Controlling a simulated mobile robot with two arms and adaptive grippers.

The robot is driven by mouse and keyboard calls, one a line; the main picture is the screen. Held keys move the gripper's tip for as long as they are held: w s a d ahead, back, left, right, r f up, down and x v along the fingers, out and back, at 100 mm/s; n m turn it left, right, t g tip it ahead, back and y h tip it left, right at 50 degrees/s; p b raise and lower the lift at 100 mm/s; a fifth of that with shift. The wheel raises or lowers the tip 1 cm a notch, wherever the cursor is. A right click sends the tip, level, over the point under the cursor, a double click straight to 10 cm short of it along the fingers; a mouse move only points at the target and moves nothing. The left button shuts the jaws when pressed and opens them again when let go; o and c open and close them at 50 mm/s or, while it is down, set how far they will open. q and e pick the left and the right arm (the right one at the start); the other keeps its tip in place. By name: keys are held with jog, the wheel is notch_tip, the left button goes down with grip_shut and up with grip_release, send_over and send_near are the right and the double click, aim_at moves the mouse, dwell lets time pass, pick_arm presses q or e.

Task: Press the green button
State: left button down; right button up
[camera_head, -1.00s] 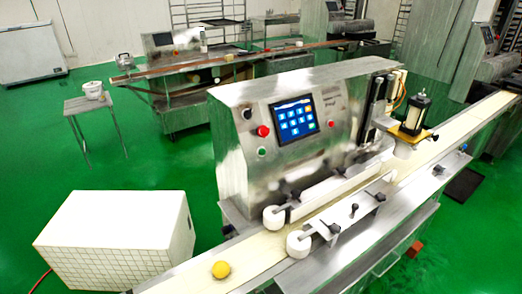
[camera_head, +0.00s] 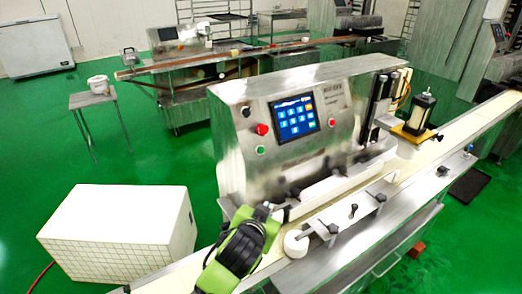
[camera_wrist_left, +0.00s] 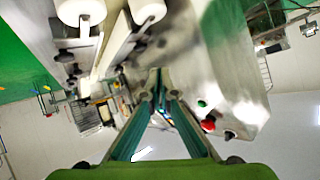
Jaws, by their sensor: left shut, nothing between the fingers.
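The green button (camera_head: 260,150) is a small round knob on the steel front of the encrusting machine (camera_head: 290,150), below a red knob (camera_head: 262,129) and left of the lit touchscreen. My left gripper (camera_head: 264,209) is in front of the machine's lower left, over the conveyor, below the green button and apart from it. In the left wrist view its fingers (camera_wrist_left: 159,82) are together and empty. The green button (camera_wrist_left: 202,103) shows there to the right of the fingers, with the red knob below it. My right gripper is not in view.
The conveyor belt (camera_head: 440,160) with white rollers and black clamp knobs runs along the machine's front. A white tiled block (camera_head: 115,235) stands at the lower left. A second red knob (camera_head: 331,123) is right of the screen. The space before the green button looks clear.

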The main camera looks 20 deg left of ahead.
aim_at(261, 150)
pick_arm(q)
jog(key=w+d+r+t, duration=0.2)
jog(key=w+r, duration=0.5)
jog(key=r, duration=0.6)
jog(key=shift+w+r+t+y, duration=0.15)
jog(key=shift+r+t+y, duration=0.2)
jog(key=shift+t, duration=0.55)
jog(key=shift+a+f, duration=0.1)
jog(key=shift+w+a+f+b, duration=0.7)
jog(key=shift+w+a, duration=0.1)
jog(key=shift+a, duration=0.2)
jog(key=shift+w+a+f+b, duration=0.65)
jog(key=shift+w+a, duration=0.15)
jog(key=shift+a, duration=0.25)
jog(key=shift+w+a+f+b, duration=0.6)
jog(key=shift+w+a+b, duration=0.15)
jog(key=shift+a, duration=0.25)
jog(key=shift+w, duration=0.1)
jog(key=shift+w+a+f, duration=0.2)
jog(key=shift+a, duration=0.1)
